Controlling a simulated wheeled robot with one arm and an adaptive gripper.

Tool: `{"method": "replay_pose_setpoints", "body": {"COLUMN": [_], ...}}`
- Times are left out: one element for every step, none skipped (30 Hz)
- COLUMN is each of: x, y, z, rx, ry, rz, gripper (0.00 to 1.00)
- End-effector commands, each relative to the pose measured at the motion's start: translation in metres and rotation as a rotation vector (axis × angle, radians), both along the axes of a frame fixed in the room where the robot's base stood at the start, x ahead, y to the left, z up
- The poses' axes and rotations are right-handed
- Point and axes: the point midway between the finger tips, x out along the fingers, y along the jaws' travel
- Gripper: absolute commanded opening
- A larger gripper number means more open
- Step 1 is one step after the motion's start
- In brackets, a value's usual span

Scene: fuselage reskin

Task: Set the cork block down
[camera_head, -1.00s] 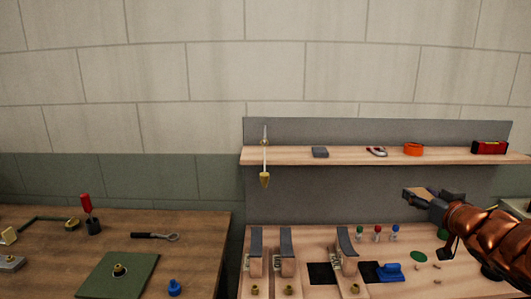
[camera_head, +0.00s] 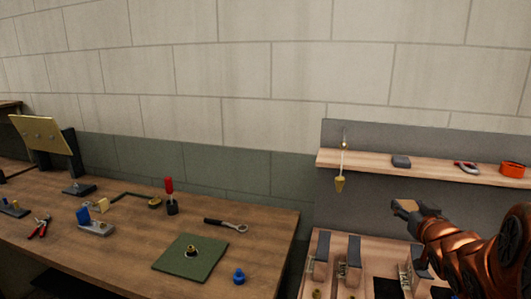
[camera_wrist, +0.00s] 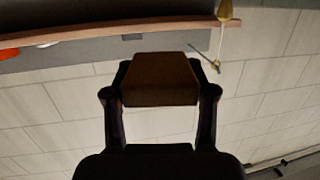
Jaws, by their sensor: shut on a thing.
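My gripper (camera_head: 408,212) is at the right of the head view, in the air in front of the grey-backed bench. It is shut on the cork block (camera_head: 405,204), a tan piece at the fingertips. In the wrist view the cork block (camera_wrist: 160,80) looks dark brown and sits between the two fingers of my gripper (camera_wrist: 160,88). The block touches no surface that I can see.
A shelf (camera_head: 430,173) and a plumb bob (camera_head: 340,184) are at right.

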Motion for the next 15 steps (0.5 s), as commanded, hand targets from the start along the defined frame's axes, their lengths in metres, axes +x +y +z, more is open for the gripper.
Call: {"method": "replay_pose_setpoints", "body": {"x": [0.009, 0.014, 0.020, 0.024, 0.030, 0.036, 0.041, 0.046, 0.054, 0.059, 0.065, 0.073, 0.079, 0.085, 0.094], "y": [0.011, 0.017, 0.024, 0.029, 0.034, 0.041, 0.047, 0.053, 0.061, 0.067, 0.074, 0.083, 0.089, 0.096, 0.107], "z": [-0.004, -0.005, -0.008, -0.009, -0.011, -0.012, -0.013, -0.014, -0.016, -0.017, -0.020, -0.023, -0.025, -0.027, -0.029], "rx": [0.001, 0.002, 0.002, 0.000, 0.001, 0.000, 0.001, 0.000, 0.000, 0.000, -0.001, 0.000, 0.000, 0.001, 0.001], "ry": [0.003, 0.003, 0.004, 0.004, 0.004, 0.003, 0.002, 0.001, 0.000, 0.000, 0.001, 0.002, 0.002, 0.002, 0.002], "rz": [0.012, 0.016, 0.021, 0.024, 0.028, 0.033, 0.037, 0.041, 0.048, 0.051, 0.056, 0.063, 0.067, 0.071, 0.078], "gripper": [0.35, 0.35, 0.35, 0.35, 0.35, 0.35, 0.35, 0.35, 0.35, 0.35, 0.35, 0.35, 0.35, 0.35, 0.35]}}
